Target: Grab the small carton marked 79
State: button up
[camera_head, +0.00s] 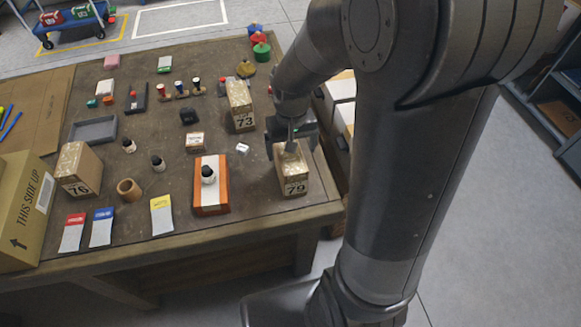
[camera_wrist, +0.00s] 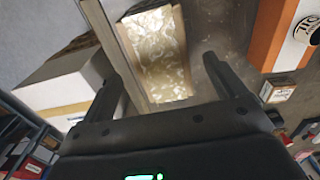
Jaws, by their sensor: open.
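The small carton marked 79 (camera_head: 294,180) stands upright near the right front corner of the wooden table (camera_head: 236,222). Its number faces the front in the head view. My gripper (camera_head: 291,146) is directly above and behind the carton's top. In the wrist view, the carton's patterned top (camera_wrist: 157,52) lies ahead between the two open fingers of my gripper (camera_wrist: 165,70). The fingers hold nothing. I cannot tell from these views whether a finger touches the carton.
Carton 73 (camera_head: 240,105) stands behind and left of carton 79. An orange and white block (camera_head: 211,199) with a dark bottle on it is to the left. Carton 76 (camera_head: 78,168) is far left. Pale boxes (camera_head: 342,88) stand beyond the table's right edge.

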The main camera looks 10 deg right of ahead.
aim_at(290, 155)
jog(key=shift+a+f, duration=0.1)
jog(key=shift+f, duration=1.7)
jog(key=shift+c, duration=0.4)
jog(key=c, duration=1.7)
jog(key=shift+r, duration=0.15)
jog(key=shift+c, duration=0.2)
